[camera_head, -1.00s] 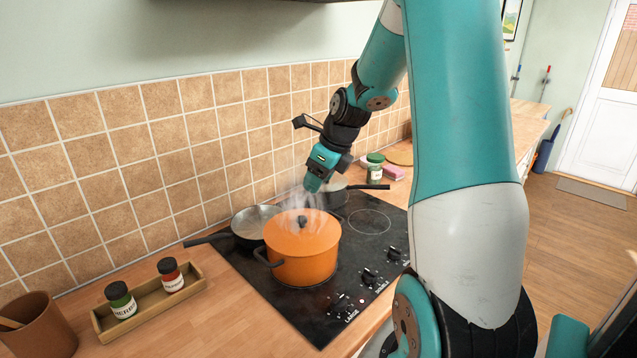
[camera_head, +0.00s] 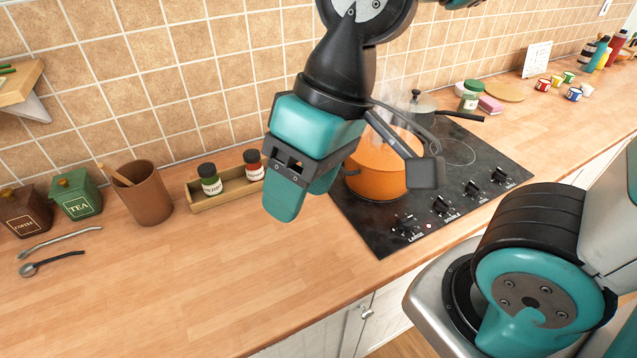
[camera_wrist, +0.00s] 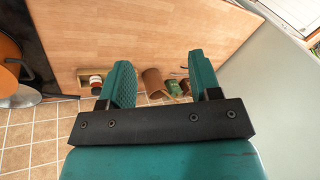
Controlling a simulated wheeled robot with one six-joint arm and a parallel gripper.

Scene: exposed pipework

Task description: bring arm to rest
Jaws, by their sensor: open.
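My gripper (camera_head: 300,203) hangs above the wooden counter, in front of the spice tray and left of the orange pot. Its two teal fingers also show in the wrist view (camera_wrist: 158,82), spread apart with nothing between them. My arm reaches down from the top of the head view. No object is held.
An orange pot (camera_head: 378,172) steams on the black hob (camera_head: 405,215). Two spice jars stand in a wooden tray (camera_head: 222,195). A brown pot (camera_head: 142,195), a green tea tin (camera_head: 78,195), a brown coffee tin (camera_head: 27,212) and spoons (camera_head: 52,262) are left. The front left counter is clear.

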